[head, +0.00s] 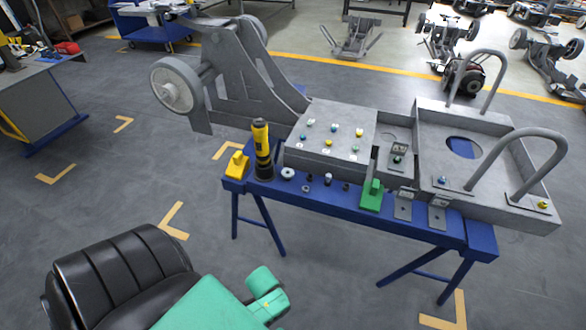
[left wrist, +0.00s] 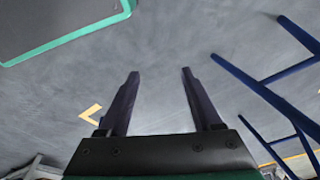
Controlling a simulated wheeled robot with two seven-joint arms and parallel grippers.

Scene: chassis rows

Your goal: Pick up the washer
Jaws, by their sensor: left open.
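Several small metal parts lie along the front strip of the blue bench (head: 420,232) in the head view. A round grey part with a pale centre (head: 288,173) looks like a washer. A smaller ring-like part (head: 306,188) lies just right of it, and I cannot tell for certain which is the washer. My left gripper (left wrist: 158,72) is open and empty in the left wrist view, above bare floor, with the blue bench legs off to its right. It is apart from the bench parts. My right gripper is in neither view.
A yellow-and-black tool (head: 262,150) stands upright by a yellow block (head: 236,165) at the bench's left end. A green block (head: 372,195) stands right of the small parts. A grey chassis (head: 330,125) with bent tubes fills the back.

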